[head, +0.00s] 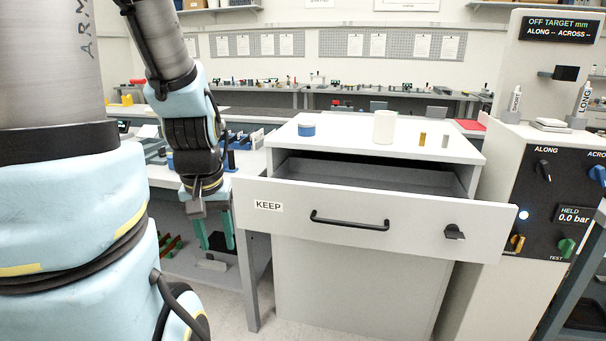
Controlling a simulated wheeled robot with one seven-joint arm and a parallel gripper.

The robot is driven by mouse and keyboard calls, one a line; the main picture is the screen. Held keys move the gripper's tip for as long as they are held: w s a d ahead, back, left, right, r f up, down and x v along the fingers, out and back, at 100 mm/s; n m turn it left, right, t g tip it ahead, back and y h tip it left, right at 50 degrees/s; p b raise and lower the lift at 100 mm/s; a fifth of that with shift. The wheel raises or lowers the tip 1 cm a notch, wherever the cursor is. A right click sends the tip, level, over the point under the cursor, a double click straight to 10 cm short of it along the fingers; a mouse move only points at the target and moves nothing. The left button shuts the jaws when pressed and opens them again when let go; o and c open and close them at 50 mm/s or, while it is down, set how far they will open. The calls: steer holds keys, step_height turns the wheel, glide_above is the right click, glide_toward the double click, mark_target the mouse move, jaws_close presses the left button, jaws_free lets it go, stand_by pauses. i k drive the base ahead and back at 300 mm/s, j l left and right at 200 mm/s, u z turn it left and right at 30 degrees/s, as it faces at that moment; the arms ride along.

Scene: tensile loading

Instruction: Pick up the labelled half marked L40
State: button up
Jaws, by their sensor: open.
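No half with a readable L40 mark shows in the head view; labels on small parts are too small to read. My gripper (215,236) points down at the left of the drawer front, with two green fingers apart and nothing seen between them. It is beside the near end of the left bench. Small dark and blue parts stand on that bench (226,160), partly hidden by my arm.
A drawer marked KEEP (369,232) stands pulled out of the grey cabinet (346,295); its visible interior looks empty. A blue-banded tub (307,129), white cylinder (384,127) and two small cylinders stand on top. A control panel (555,200) is at right.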

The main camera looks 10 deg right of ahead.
mark_target(249, 138)
steer(key=u, duration=1.35)
steer(key=i+l, duration=0.15)
steer(key=l, duration=0.15)
steer(key=i+l+u, duration=0.15)
steer(key=l, duration=0.2)
steer(key=i+l, duration=0.2)
steer(key=i+l+u, duration=0.1)
steer(key=l, duration=0.35)
steer(key=i+l+u, duration=0.1)
steer(key=l, duration=0.25)
steer(key=i+l, duration=0.1)
steer(key=l, duration=0.15)
steer(key=i+l, duration=0.1)
steer(key=l, duration=0.2)
